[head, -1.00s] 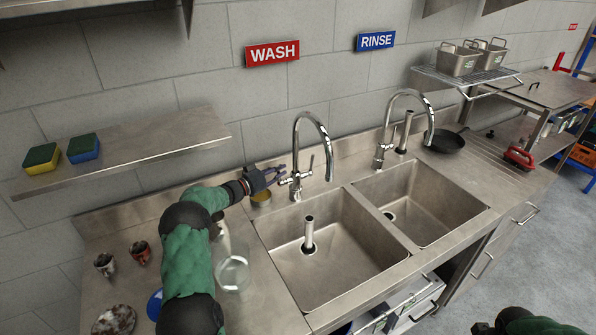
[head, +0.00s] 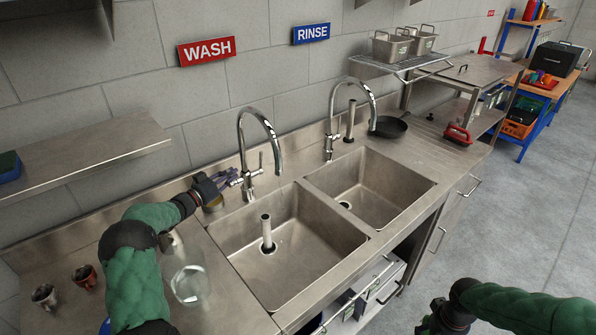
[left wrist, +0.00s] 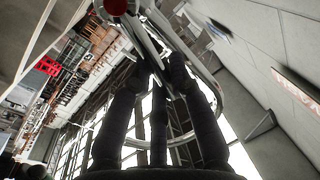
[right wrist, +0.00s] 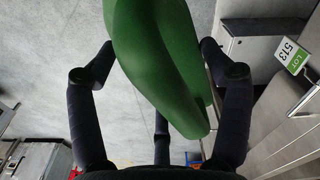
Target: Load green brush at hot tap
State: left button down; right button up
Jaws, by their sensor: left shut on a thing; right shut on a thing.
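The wash tap (head: 274,150) is a tall chrome gooseneck at the left basin. My left gripper (head: 230,180) is at the tap's left side, by its base and lever. In the left wrist view its dark fingers (left wrist: 160,68) close around chrome metal, with a red round mark (left wrist: 116,5) above. The green brush (right wrist: 160,55) shows as a smooth green body in the right wrist view, between the fingers of my right gripper (right wrist: 150,75). In the head view my right gripper (head: 435,322) is at the lower right, in front of the counter; the brush is hardly visible there.
The wash basin (head: 310,250) holds an upright standpipe (head: 266,232). The rinse basin (head: 400,190) is to its right. A clear container (head: 188,283) and stained cups (head: 84,276) stand on the left counter. A black pan (head: 388,127) and red brush (head: 457,134) lie farther right.

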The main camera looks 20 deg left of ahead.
pick_arm(q)
jog(key=c, duration=1.1)
grip_release()
jog(key=v, duration=1.2)
